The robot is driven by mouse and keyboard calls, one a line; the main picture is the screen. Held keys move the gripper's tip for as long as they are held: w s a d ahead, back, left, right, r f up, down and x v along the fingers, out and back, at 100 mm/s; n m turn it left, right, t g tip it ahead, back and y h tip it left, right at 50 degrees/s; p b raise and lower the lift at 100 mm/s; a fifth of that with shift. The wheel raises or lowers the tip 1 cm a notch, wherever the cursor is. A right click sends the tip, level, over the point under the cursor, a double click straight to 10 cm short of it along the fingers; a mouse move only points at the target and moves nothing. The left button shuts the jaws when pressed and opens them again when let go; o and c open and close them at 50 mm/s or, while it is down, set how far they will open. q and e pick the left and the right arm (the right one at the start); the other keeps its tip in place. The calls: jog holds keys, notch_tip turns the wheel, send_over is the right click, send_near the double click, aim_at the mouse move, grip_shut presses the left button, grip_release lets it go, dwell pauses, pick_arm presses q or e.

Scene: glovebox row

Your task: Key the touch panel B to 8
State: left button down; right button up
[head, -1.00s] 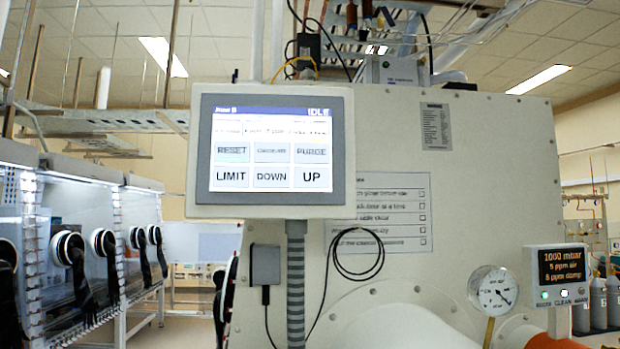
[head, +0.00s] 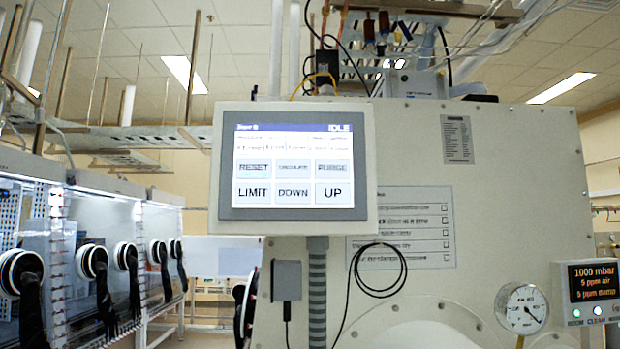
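The touch panel (head: 293,164) stands on a ribbed grey post in the middle of the head view. Its screen has a blue bar with a blurred title and the word IDLE at the right. Below is a line of small blurred text. Under that are two rows of buttons: RESET (head: 254,168), a blurred middle one, and PURGE (head: 333,168); then LIMIT (head: 253,193), DOWN (head: 293,193) and UP (head: 333,193). I cannot read the set number. Neither of my grippers is in view.
A large cream cabinet (head: 540,200) stands behind the panel. A round gauge (head: 522,309) and a black readout showing 1000 mbar (head: 593,283) are at lower right. Gloveboxes (head: 90,250) with black gloves line the left. A black cable (head: 379,270) loops below the panel.

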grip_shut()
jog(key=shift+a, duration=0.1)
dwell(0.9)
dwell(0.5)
